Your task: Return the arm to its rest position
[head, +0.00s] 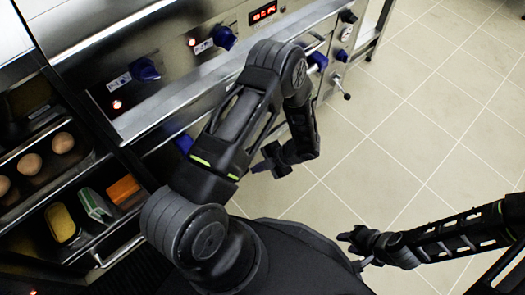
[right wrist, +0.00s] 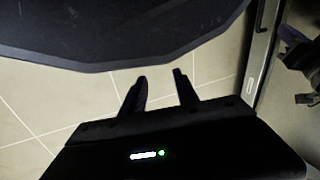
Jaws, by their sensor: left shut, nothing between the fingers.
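My left arm reaches up and bends back down in front of the steel cooking unit. My left gripper (head: 262,168) is shut and empty, over the tiled floor close to the unit's front. My right gripper (head: 347,240) is low beside my dark body, with its arm coming in from the right. In the right wrist view, its two fingers (right wrist: 160,74) stand apart with only floor seen between them, so it is open and empty.
The steel cooking unit (head: 180,95) has blue knobs and a red display. At left, a dark rack (head: 95,160) holds eggs (head: 62,142), a yellow item (head: 60,222), a green-white item (head: 94,205) and an orange item (head: 123,189). The tiled floor (head: 430,120) at right is clear.

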